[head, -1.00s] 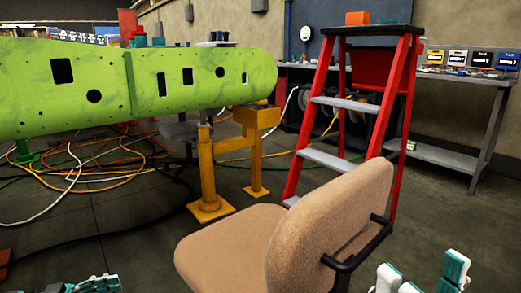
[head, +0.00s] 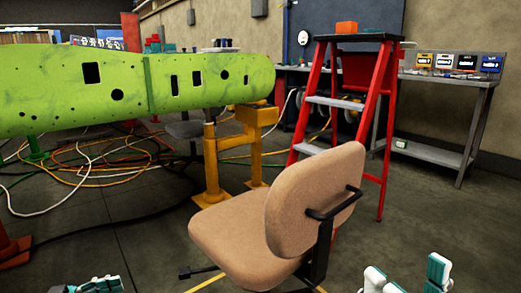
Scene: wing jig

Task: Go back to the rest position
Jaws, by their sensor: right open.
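My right gripper (head: 407,272) shows at the bottom right edge. Its two white and teal fingers stand apart, with nothing between them. My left gripper (head: 98,284) shows only as a small white and teal part at the bottom left edge. Most of it is cut off, so its jaws cannot be read. Both grippers are low in the head view, in front of the tan chair and to either side of it.
A tan office chair (head: 314,200) stands close in front. Behind it are a green wing panel (head: 205,82) on a yellow stand (head: 212,165), a red stepladder (head: 384,140) and a grey workbench (head: 432,152). Cables (head: 85,178) lie at left. Floor at right is clear.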

